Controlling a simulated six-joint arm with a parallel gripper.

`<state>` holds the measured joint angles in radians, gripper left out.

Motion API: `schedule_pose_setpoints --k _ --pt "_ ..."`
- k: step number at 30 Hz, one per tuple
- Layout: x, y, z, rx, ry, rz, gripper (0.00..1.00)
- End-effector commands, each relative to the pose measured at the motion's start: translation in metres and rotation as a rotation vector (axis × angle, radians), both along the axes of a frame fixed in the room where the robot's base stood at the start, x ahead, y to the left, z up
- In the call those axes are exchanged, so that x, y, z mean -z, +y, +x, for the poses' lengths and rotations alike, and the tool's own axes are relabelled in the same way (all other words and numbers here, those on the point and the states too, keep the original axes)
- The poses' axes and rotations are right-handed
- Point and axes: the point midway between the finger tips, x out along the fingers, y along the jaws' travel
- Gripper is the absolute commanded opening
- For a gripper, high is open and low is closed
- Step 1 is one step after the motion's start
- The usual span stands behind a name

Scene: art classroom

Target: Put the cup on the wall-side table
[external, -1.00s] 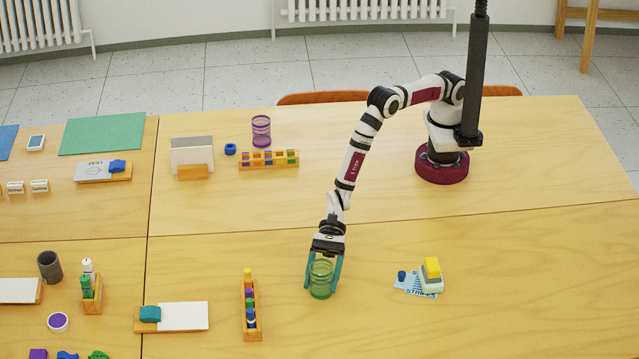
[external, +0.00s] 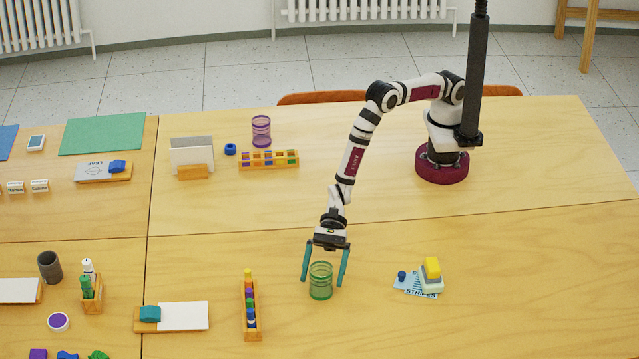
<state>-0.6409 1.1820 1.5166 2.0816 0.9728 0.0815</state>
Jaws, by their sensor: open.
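A green see-through cup (external: 320,287) stands upright on the near right table (external: 480,325). My gripper (external: 323,279) is open above it, pointing down, with one teal finger on each side of the cup's upper part. Gaps show between the fingers and the cup. A purple see-through cup (external: 261,131) stands on the back right table (external: 370,190), the one on the radiator side. A dark grey cup (external: 50,267) stands on the near left table.
A wooden rack of coloured pieces (external: 250,308) is left of the green cup. A yellow-topped white block (external: 431,276) and a blue card lie to its right. Another coloured rack (external: 269,160) is by the purple cup. The back table's middle is clear.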

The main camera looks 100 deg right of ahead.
Motion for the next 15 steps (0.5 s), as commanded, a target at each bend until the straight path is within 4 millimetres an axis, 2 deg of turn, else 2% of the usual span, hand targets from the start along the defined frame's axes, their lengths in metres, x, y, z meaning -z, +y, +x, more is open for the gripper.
schedule_pose_setpoints --k 6,9,15 --pt "-0.023 -0.051 -0.015 0.004 0.002 0.000 0.99" --pt "-0.031 -0.070 -0.022 0.004 0.001 0.000 0.99" --pt "-0.039 -0.087 -0.028 0.001 0.000 0.001 0.99"
